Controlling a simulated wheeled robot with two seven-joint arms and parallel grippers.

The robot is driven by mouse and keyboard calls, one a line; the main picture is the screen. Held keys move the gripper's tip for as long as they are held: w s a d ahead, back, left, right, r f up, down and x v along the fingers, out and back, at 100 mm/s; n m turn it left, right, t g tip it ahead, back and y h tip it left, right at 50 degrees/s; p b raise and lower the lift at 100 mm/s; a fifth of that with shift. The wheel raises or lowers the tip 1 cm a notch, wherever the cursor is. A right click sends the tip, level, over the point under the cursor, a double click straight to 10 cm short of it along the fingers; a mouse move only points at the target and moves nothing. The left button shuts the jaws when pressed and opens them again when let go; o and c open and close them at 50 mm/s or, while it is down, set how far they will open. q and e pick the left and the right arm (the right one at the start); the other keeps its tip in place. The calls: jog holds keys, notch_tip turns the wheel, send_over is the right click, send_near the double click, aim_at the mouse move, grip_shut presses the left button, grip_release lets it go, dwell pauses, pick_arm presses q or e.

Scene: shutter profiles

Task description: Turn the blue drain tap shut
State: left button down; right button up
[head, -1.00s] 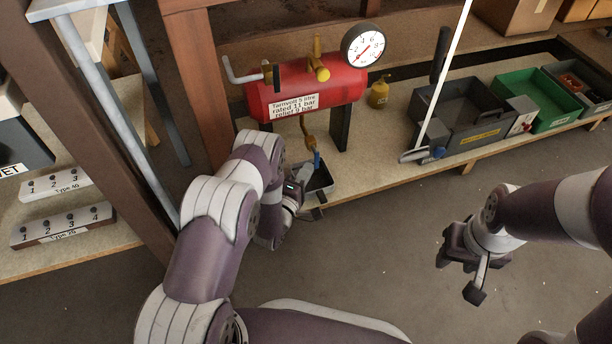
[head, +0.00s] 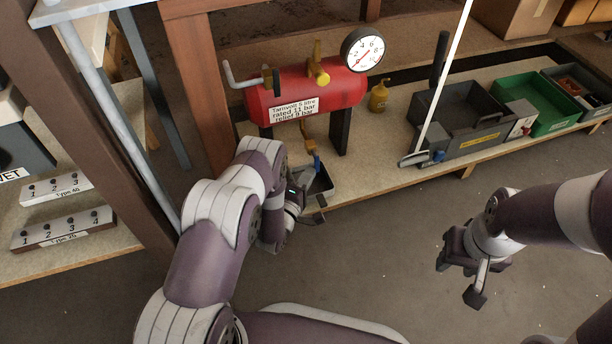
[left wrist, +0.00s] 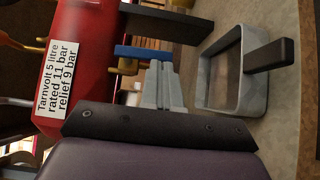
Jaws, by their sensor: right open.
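The blue drain tap (head: 317,162) hangs under the red tank (head: 345,88) on a brass fitting. In the left wrist view its blue lever (left wrist: 143,52) lies crosswise just beyond my left fingertips. My left gripper (left wrist: 160,72) has its two grey fingers close together, with the tips at or very near the lever; I cannot tell whether they touch it. In the head view my arm partly hides that gripper. My right gripper (head: 468,270) is open and empty above the floor at the right.
A grey drip tray (left wrist: 209,80) with a dark handle stands beside the tap. A gauge (head: 363,49) and a yellow valve (head: 318,73) are on the tank. A wooden post (head: 197,90) rises at left.

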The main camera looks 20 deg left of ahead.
pick_arm(q)
jog(key=shift+d+f, duration=0.1)
jog(key=w+d+n+t+b, duration=0.1)
jog(key=w+d+n+t, duration=0.1)
jog(key=d, duration=0.3)
jog(key=shift+w+d+n, duration=0.25)
jog(key=shift+w+n, duration=0.05)
jog(key=shift+w, duration=0.6)
dwell(0.3)
jog(key=shift+r, duration=0.2)
dwell(1.2)
